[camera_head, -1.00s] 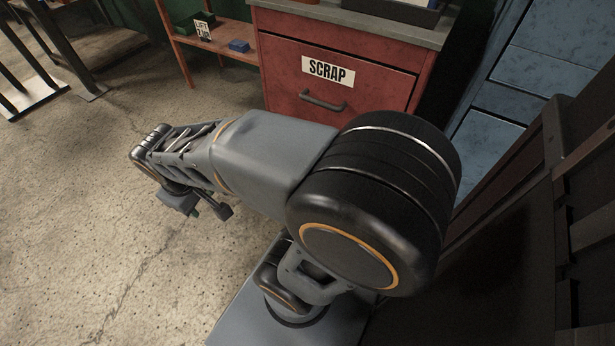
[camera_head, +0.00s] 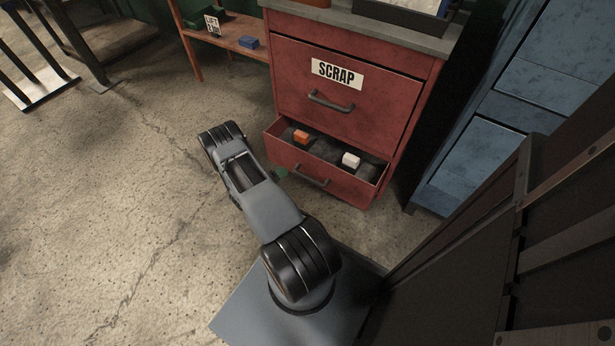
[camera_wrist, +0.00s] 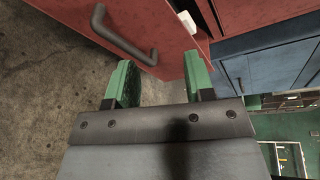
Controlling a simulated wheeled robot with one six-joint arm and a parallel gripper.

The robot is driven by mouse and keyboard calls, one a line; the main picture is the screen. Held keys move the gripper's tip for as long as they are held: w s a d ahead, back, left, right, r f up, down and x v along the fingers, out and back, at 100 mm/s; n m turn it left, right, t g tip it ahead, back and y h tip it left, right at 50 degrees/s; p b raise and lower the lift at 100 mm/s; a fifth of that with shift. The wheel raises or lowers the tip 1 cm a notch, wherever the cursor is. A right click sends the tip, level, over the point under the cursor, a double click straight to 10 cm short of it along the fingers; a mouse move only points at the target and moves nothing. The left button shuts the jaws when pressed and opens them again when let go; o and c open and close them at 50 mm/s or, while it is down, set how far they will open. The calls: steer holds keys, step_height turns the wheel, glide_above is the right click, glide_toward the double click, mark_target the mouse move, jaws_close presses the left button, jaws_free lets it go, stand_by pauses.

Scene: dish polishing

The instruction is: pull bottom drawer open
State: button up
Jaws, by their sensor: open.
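The bottom drawer (camera_head: 346,190) of the red cabinet stands partly out. Inside lie an orange block (camera_head: 302,137) and a white block (camera_head: 350,160). Its dark bar handle (camera_head: 311,177) is on the front, and the handle also shows in the wrist view (camera_wrist: 125,42). My gripper (camera_wrist: 159,78) is open, with two green fingers apart and nothing held between them. The handle lies just beyond the fingertips, and I see no grip on it. In the head view my gripper is mostly hidden behind my arm; a bit of green shows left of the drawer handle.
The upper drawer (camera_head: 385,98), labelled SCRAP, is shut above the open one. A blue cabinet (camera_head: 530,90) stands to the right. A low orange shelf (camera_head: 228,40) is at the back left. Open concrete floor (camera_head: 120,200) lies to the left.

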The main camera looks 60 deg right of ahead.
mark_target(307, 178)
steer(key=s+f+n+t, duration=0.3)
steer(key=s+f+n, duration=0.3)
steer(key=f, duration=0.5)
steer(key=shift+n+h, duration=0.3)
steer(key=shift+n, duration=0.3)
steer(key=b+x, duration=0.1)
steer(key=x, duration=0.3)
steer(key=b+x, duration=0.1)
steer(key=x, duration=0.3)
steer(key=w+b+x, duration=0.1)
steer(key=x, duration=0.2)
steer(key=shift+w+d, duration=0.1)
steer(key=shift+d, duration=0.85)
jaws_close()
